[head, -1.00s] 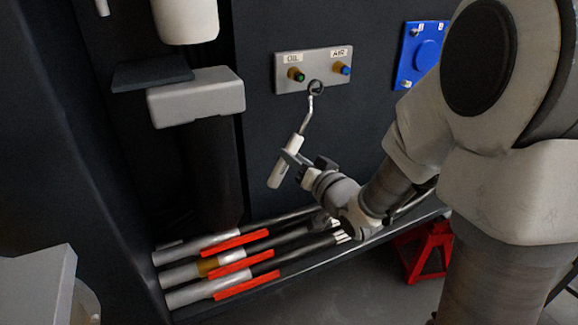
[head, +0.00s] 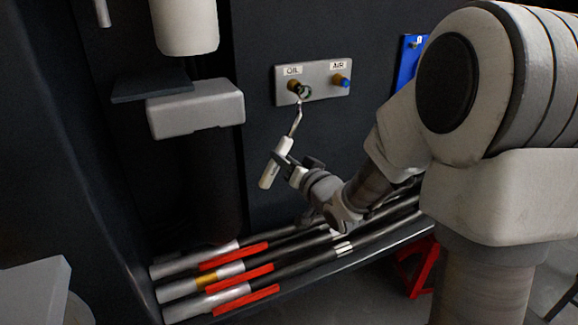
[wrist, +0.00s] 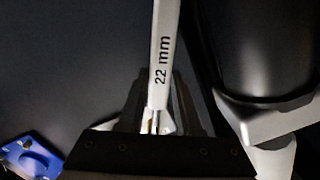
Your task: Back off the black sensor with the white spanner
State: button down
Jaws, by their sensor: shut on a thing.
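The sensor under the OIL label (head: 293,86) has a brass body and a dark tip with some green, on a grey plate. My gripper (head: 283,161) is shut on the white handle of the spanner (head: 268,174). The spanner's thin shaft points up to its ring end, which overlaps the tip of the OIL sensor. I cannot tell whether the ring is around the sensor or just in front of it. In the wrist view the spanner (wrist: 162,60) reads "22 mm" and runs up from between the jaws (wrist: 158,115); its ring end is out of that view.
A brass sensor with a blue tip (head: 343,81) sits under the AIR label on the same plate (head: 319,94). A blue panel (head: 408,60) is partly hidden by my arm. A grey block (head: 196,109) juts out at left. Rods with red strips (head: 243,273) lie below.

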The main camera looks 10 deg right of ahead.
jog(key=shift+w, duration=0.15)
jog(key=shift+x, duration=0.75)
jog(key=shift+w+r, duration=0.1)
jog(key=shift+r, duration=0.05)
jog(key=shift+w+d+f+n+b, duration=0.15)
jog(key=shift+d+f+n+b, duration=0.3)
jog(key=shift+b, duration=0.25)
jog(key=shift+w+d+f+n+b, duration=0.1)
jog(key=shift+w+d+n+b, duration=0.15)
jog(key=shift+d+n, duration=0.25)
jog(key=shift+w+d+f+n+b, duration=0.15)
jog(key=shift+d+n+b, duration=0.1)
jog(key=shift+d, duration=0.3)
jog(key=shift+w+d+f+n+h, duration=0.15)
jog(key=shift+w+d+n+h, duration=0.1)
jog(key=shift+d+n, duration=0.45)
jog(key=shift+w+d+f+n+h, duration=0.2)
jog(key=shift+d+n, duration=0.3)
jog(key=shift+d, duration=0.4)
